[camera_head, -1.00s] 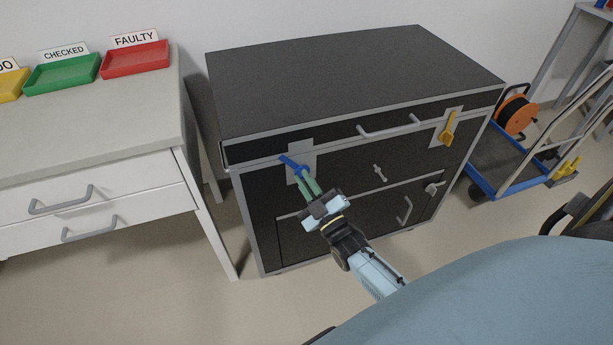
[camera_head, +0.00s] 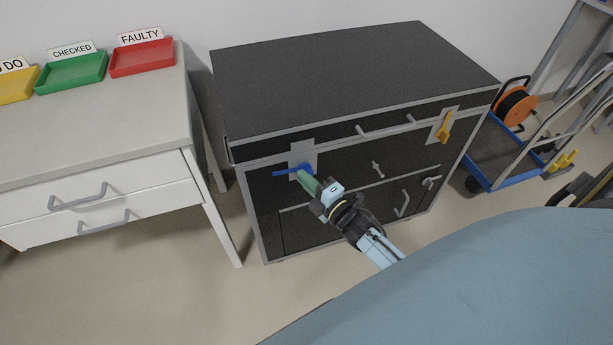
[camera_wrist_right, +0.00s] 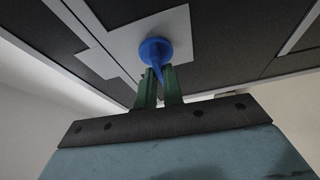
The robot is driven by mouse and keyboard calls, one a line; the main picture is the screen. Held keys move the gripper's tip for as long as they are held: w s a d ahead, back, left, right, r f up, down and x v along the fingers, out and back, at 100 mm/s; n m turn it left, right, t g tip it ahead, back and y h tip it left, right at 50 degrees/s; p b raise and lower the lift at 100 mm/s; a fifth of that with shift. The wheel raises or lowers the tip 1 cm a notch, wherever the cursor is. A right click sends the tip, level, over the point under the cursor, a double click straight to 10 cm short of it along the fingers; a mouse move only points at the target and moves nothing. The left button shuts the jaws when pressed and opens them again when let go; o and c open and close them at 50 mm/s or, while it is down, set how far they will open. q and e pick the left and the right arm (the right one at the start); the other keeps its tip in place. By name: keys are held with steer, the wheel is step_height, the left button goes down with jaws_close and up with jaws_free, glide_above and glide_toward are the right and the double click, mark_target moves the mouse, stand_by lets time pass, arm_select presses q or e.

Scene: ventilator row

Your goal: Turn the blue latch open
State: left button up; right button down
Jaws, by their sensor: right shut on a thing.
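The blue latch (camera_head: 285,173) is on a pale plate at the upper left of the dark cabinet's front. Its handle points left and lies nearly level in the head view. My right gripper (camera_head: 307,180) has its green fingers at the latch's right part, covering some of it. In the right wrist view the latch's round blue hub (camera_wrist_right: 155,50) sits on the plate, and the blue piece below it lies between the two fingers (camera_wrist_right: 160,85). The right gripper is shut on the latch. My left gripper is not in view.
A yellow latch (camera_head: 444,127) is at the cabinet's upper right. Grey handles and a small grey knob (camera_head: 377,169) stick out of the cabinet (camera_head: 350,75). A white drawer table (camera_head: 120,125) stands left, a blue trolley (camera_head: 487,165) right. Open floor lies in front.

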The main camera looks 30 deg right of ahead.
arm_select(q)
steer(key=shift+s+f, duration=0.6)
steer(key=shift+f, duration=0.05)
arm_select(e)
steer(key=shift+f+n+g, duration=0.1)
steer(key=shift+n+g, duration=0.2)
steer(key=shift+n, duration=0.2)
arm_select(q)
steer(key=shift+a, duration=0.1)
arm_select(e)
steer(key=c, duration=1.5)
jaws_free()
steer(key=shift+s, duration=0.15)
